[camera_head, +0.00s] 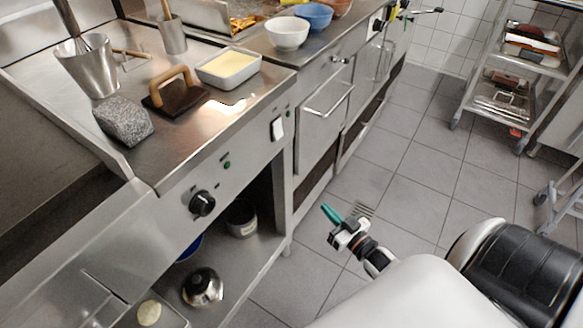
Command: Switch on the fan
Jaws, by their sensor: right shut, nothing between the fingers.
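No fan can be made out in the head view. A white rocker-like switch (277,128) sits on the steel front panel of the counter, with small green lights or buttons (227,165) on the panel. A black round knob (202,203) is further left on the same panel. Which control belongs to the fan cannot be told. My right gripper (329,212), with teal fingers, is shut and empty. It is in front of the counter, to the right of and lower in the picture than the switch, touching nothing visible. My left gripper is not in view.
The steel counter (170,165) holds a metal cup with a whisk (90,65), a stone block (124,121), a wooden-handled press (175,92) and a tray of yellow food (228,68). Bowls (287,33) stand behind. A shelf cart (512,75) is at right. The tiled floor (405,150) between is clear.

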